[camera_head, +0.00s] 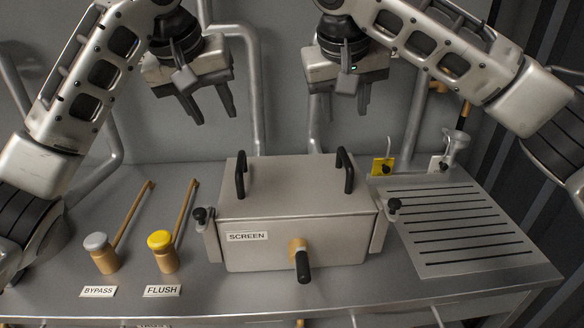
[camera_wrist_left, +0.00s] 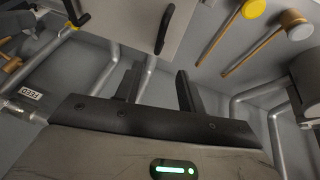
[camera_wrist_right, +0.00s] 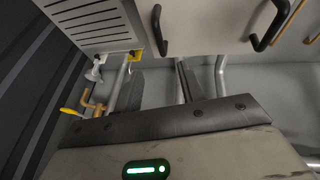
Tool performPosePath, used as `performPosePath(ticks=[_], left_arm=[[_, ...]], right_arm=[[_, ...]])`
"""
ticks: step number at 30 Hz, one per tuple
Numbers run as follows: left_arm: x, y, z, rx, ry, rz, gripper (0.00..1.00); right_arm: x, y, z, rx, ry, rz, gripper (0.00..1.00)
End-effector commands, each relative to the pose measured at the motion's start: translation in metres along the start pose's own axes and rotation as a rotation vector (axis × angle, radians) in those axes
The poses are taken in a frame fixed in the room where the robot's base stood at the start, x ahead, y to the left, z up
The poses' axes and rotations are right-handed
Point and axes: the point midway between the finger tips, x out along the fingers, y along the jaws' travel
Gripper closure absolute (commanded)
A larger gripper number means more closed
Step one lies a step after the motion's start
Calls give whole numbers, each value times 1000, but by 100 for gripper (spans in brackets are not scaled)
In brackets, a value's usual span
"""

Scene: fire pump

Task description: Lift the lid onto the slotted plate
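The lid (camera_head: 290,188) is the grey metal top of the box labelled SCREEN, and it sits on the box. It has two black handles, a left one (camera_head: 240,175) and a right one (camera_head: 345,171). The slotted plate (camera_head: 455,222) lies bare on the bench to the right of the box. My left gripper (camera_head: 208,112) is open and empty, above and behind the left handle. My right gripper (camera_head: 347,108) is open and empty, above and behind the right handle. The handles also show in the left wrist view (camera_wrist_left: 164,30) and the right wrist view (camera_wrist_right: 268,28).
Side clamps with black knobs (camera_head: 200,215) (camera_head: 393,205) flank the box. A black-tipped front handle (camera_head: 302,266) sticks out. BYPASS (camera_head: 100,252) and FLUSH (camera_head: 162,250) levers stand at left. A yellow tag (camera_head: 382,167) and a valve (camera_head: 452,148) stand behind the plate. Pipes run along the wall.

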Motion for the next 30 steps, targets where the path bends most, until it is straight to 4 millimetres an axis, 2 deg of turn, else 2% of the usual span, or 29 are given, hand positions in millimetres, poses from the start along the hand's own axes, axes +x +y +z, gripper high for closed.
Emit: performPosePath(ticks=[10, 14, 17, 30], left_arm=[[1, 0, 0, -1, -1, -1, 61], [11, 0, 0, -1, -3, -1, 61], [25, -1, 1, -2, -4, -2, 61], [111, -1, 1, -2, -4, -2, 61]], right_arm=[[1, 0, 0, 1, -1, 1, 60], [10, 1, 0, 1, -2, 2, 60], [24, 1, 0, 2, -3, 3, 60], [111, 1, 1, 1, -3, 3, 60]])
